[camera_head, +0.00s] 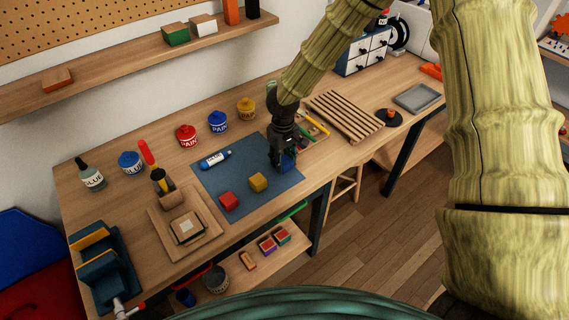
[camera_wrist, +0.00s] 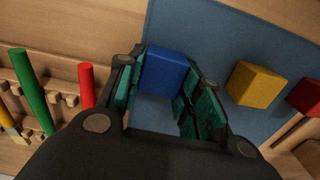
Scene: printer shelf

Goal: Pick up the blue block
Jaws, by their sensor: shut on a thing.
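The blue block (camera_wrist: 166,72) sits between the two teal-padded fingers of my gripper (camera_wrist: 160,88) in the wrist view. In the head view the blue block (camera_head: 287,161) shows at the lower end of my gripper (camera_head: 284,158), over the right part of the blue-grey mat (camera_head: 213,184). My gripper is shut on the block. Part of the block is hidden by the fingers. I cannot tell whether the block touches the mat.
A yellow block (camera_head: 258,182) and a red block (camera_head: 229,201) lie on the mat, left of my gripper. Paint pots stand behind the mat. A rack of coloured sticks (camera_head: 314,133) and a slatted board (camera_head: 344,115) are close on the right.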

